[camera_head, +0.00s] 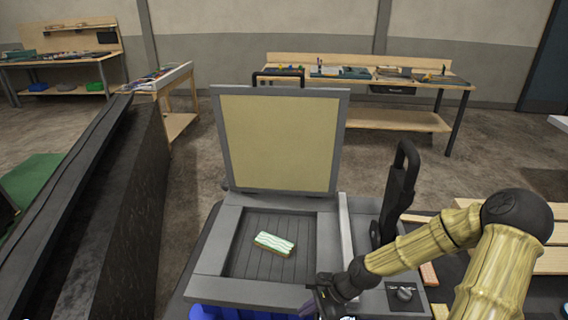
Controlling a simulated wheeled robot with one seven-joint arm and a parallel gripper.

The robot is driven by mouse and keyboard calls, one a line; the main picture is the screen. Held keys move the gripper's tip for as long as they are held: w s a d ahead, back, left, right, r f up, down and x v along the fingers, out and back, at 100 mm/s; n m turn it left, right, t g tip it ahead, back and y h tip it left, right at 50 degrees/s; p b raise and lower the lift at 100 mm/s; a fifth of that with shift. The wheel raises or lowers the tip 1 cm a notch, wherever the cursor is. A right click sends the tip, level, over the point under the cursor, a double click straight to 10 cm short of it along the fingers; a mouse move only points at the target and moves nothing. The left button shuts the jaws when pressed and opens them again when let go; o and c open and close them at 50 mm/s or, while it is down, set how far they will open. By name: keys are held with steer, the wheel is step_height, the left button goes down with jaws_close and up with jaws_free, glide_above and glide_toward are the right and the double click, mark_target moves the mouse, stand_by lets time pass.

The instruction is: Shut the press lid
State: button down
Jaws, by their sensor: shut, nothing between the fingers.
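The press lid (278,143) stands raised and nearly upright at the back of the press. Its tan inner face with a grey frame is turned toward me. A black handle (278,77) shows at its top edge. The press base (208,290) has a grey rim around a slatted recess. A small green and white block (274,244) with wavy stripes lies in the recess. My gripper (312,303) is shut and empty at the front right of the base, apart from the lid. Its fingertips are small and partly dark in this view.
A black upright lever (398,190) and a dark knob (404,293) are on the right side of the press. A dark wall-like block (125,190) stands to the left. Workbenches (365,75) stand at the back. Wooden boards (505,225) lie at the right.

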steer(key=s+d+r+n+h+b, duration=0.2)
steer(key=s+n+h+b, duration=0.1)
steer(key=n+b, duration=0.2)
steer(key=s+d+r+n+t+h+b, duration=0.1)
steer(key=s+d+r+n+h+b, duration=0.1)
steer(key=n, duration=0.8)
steer(key=s+d+h+b, duration=0.1)
steer(key=s+h+b, duration=0.1)
steer(key=b, duration=0.1)
steer(key=shift+s+r, duration=0.2)
steer(key=shift+a, duration=0.2)
